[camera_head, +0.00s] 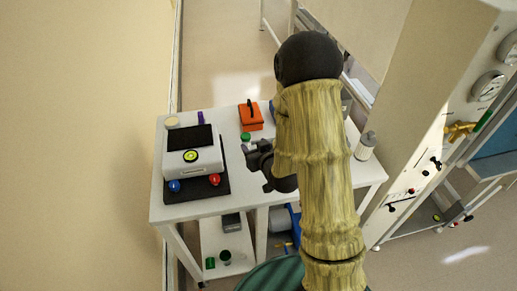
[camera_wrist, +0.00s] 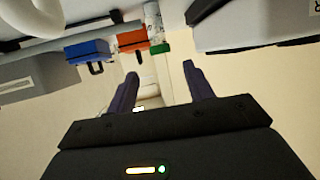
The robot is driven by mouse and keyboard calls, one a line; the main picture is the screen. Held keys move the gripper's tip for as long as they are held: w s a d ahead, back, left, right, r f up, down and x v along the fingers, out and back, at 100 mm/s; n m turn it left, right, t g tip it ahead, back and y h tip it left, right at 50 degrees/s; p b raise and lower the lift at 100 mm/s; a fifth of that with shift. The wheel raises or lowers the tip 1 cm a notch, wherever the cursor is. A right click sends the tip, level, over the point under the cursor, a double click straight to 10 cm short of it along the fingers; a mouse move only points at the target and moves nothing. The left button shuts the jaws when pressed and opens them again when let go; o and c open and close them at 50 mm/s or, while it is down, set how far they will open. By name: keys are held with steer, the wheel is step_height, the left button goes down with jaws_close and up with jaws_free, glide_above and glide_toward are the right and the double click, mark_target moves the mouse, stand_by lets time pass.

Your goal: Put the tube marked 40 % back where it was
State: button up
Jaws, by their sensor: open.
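My gripper (camera_wrist: 160,72) is open in the wrist view, with two dark purple fingers apart and nothing held between them. Just beyond the fingertips is a pale tube-like object (camera_wrist: 153,18) with a green end (camera_wrist: 160,48). In the head view, a green cap (camera_head: 246,136) shows on the white table, close to my gripper (camera_head: 250,152), which is partly hidden by my arm. A purple item (camera_head: 200,117) stands behind the white device. No 40 % marking is legible, so I cannot tell which thing is that tube.
An orange box (camera_head: 251,116) with a black handle stands behind the green cap; a blue box (camera_wrist: 88,50) is beside it. A white device (camera_head: 190,160) sits on a black mat at the table's left. A bottle (camera_head: 366,146) stands at the right. The white table's (camera_head: 236,198) front is clear.

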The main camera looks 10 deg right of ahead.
steer(key=p+v, duration=0.2)
steer(key=p, duration=0.3)
steer(key=shift+s+r, duration=0.25)
steer(key=shift+w, duration=0.1)
stand_by(0.5)
steer(key=s+d+r+m+g+h, duration=0.1)
steer(key=s+r+g, duration=0.4)
steer(key=s, duration=0.3)
steer(key=s+d+r+m+g+h, duration=0.1)
steer(key=s+d+r+g, duration=0.1)
steer(key=s+r+g, duration=0.3)
steer(key=s+r, duration=0.1)
steer(key=s, duration=0.3)
steer(key=shift+g+h, duration=0.3)
steer(key=shift+g, duration=0.1)
